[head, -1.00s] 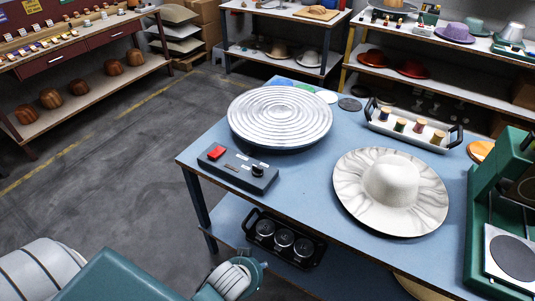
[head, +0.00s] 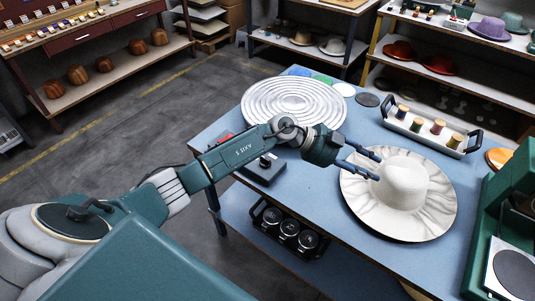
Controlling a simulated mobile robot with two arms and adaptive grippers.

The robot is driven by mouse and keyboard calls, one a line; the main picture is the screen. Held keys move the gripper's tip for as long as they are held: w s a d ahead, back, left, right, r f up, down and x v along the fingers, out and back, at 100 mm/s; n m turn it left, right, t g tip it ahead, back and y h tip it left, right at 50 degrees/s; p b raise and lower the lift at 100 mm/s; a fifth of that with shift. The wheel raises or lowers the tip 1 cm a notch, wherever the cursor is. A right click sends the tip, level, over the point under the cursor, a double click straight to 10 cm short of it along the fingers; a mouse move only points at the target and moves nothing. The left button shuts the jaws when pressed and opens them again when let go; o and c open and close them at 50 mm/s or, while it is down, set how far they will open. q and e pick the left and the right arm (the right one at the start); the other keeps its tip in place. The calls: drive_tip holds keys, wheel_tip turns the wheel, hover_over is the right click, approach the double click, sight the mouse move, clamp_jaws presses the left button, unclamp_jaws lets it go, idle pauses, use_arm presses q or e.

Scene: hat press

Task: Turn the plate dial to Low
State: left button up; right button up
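A dark control box (head: 264,175) sits near the front left edge of the blue table. Its black dial knob (head: 265,160) shows just below my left forearm; its pointer setting is too small to read. A red switch (head: 222,138) on the box is partly hidden by the arm. A round plate with concentric silver rings (head: 292,100) lies behind the box. My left gripper (head: 379,168) is open and empty, with its fingers pointing right, in front of the white hat in this view and well right of the dial. My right gripper is not in view.
A wide-brimmed white hat (head: 405,187) lies on the blue table (head: 320,205). A tray with thread spools (head: 430,132) stands behind it. A green machine (head: 490,220) is at the right. A black rack with jars (head: 290,230) sits on the lower shelf.

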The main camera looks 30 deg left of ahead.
use_arm(q)
drive_tip(key=a+f+g+y, duration=0.2)
drive_tip(key=a+f+y, duration=0.15)
drive_tip(key=a, duration=0.45)
wheel_tip(320, 180, up, 2)
drive_tip(key=n+g+y, duration=0.4)
drive_tip(key=y, duration=0.4)
hover_over(264, 159)
wheel_tip(264, 159, down, 8)
drive_tip(key=p, duration=0.3)
drive_tip(key=shift+f, duration=0.9)
drive_tip(key=shift+w+f, duration=0.1)
drive_tip(key=shift+f, duration=0.05)
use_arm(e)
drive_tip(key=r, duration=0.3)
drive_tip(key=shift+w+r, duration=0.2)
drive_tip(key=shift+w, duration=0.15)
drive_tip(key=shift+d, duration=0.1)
use_arm(q)
drive_tip(key=shift+c, duration=0.5)
clamp_jaws()
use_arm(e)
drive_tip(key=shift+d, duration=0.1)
